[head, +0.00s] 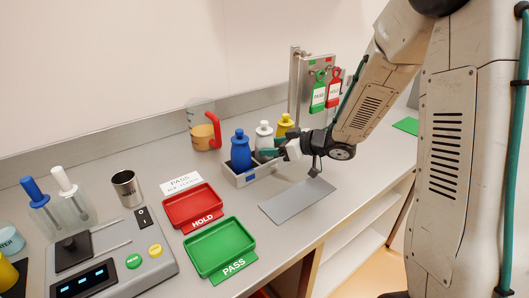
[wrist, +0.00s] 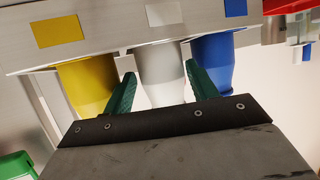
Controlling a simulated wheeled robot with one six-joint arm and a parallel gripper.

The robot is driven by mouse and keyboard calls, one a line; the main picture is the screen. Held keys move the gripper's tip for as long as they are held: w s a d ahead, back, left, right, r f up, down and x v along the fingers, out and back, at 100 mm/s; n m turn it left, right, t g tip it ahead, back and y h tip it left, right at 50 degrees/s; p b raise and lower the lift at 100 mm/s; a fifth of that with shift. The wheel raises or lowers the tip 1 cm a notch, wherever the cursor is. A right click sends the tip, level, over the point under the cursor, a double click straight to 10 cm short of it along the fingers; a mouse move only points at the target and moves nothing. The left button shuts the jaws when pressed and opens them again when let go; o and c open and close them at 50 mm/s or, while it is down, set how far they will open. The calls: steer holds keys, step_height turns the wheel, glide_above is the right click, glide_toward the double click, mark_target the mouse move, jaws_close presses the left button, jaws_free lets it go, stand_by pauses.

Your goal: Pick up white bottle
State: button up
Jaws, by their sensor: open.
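The white bottle (head: 264,134) stands in a grey rack (head: 241,181) between a blue bottle (head: 240,152) and a yellow bottle (head: 286,124). In the wrist view the white bottle (wrist: 163,75) is in the middle, with the yellow bottle (wrist: 86,85) to its left and the blue bottle (wrist: 213,60) to its right. My gripper (wrist: 160,88) is open, with one green finger on each side of the white bottle. I cannot tell whether the fingers touch it. In the head view my gripper (head: 279,150) is at the rack and partly hides the bottles.
A grey mat (head: 297,199) lies bare in front of the rack. A red HOLD tray (head: 193,205) and green PASS tray (head: 220,246) lie to the left. A jug with a red handle (head: 203,128) stands behind. A metal stand (head: 296,85) with tags rises at the back right.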

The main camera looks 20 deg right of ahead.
mark_target(273, 146)
steer(key=shift+x, duration=1.55)
steer(key=c, duration=0.8)
steer(key=shift+r, duration=0.1)
steer(key=shift+r, duration=7.45)
